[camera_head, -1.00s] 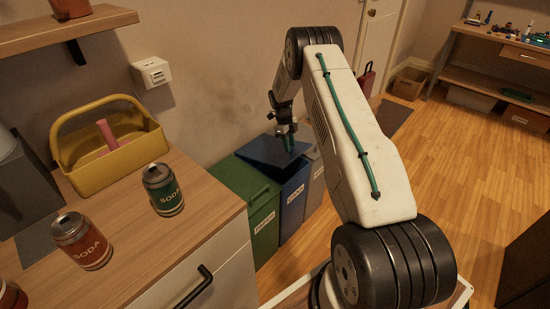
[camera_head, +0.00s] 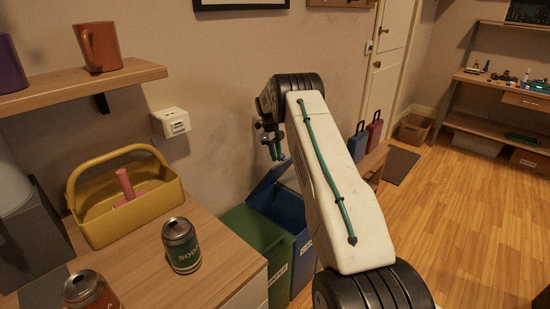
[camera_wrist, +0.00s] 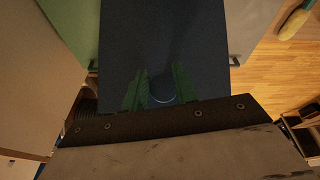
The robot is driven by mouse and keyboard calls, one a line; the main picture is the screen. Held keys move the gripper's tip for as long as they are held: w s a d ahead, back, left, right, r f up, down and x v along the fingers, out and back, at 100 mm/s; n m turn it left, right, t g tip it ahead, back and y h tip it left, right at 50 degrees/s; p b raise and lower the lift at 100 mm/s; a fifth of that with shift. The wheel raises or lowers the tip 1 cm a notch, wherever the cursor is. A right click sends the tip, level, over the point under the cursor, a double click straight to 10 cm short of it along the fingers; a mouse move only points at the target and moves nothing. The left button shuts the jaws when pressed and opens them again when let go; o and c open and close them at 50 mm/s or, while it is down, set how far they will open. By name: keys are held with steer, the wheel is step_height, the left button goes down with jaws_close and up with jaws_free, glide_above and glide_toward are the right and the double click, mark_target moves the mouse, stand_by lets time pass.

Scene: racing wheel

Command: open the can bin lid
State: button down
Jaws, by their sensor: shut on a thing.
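The blue bin (camera_head: 283,212) stands on the floor past the counter's end, and its lid (camera_head: 268,179) is tilted up with the dark inside partly showing. In the wrist view the dark blue lid (camera_wrist: 163,35) fills the middle. My gripper (camera_head: 277,150) is at the lid's raised edge. In the wrist view its green fingers (camera_wrist: 160,90) are shut on the lid's round knob (camera_wrist: 163,87), which is dim and partly hidden. My arm hides the bin's right side, and its label is mostly hidden.
The green bin (camera_head: 262,240) stands just left of the blue one, its lid down. The counter (camera_head: 215,265) holds a green soda can (camera_head: 181,245), a red can (camera_head: 90,290) and a yellow caddy (camera_head: 120,205). The wall is close behind the bins. Open floor (camera_head: 450,220) lies right.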

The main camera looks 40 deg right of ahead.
steer(key=shift+w+d+r, duration=0.3)
steer(key=shift+d+r, duration=0.05)
steer(key=shift+d, duration=0.15)
steer(key=c, duration=1.3)
jaws_free()
steer(key=shift+o, duration=1.4)
steer(key=shift+d, duration=0.2)
steer(key=a+v, duration=0.1)
steer(key=v, duration=0.6)
steer(key=shift+r, duration=0.35)
steer(key=shift+w, duration=0.15)
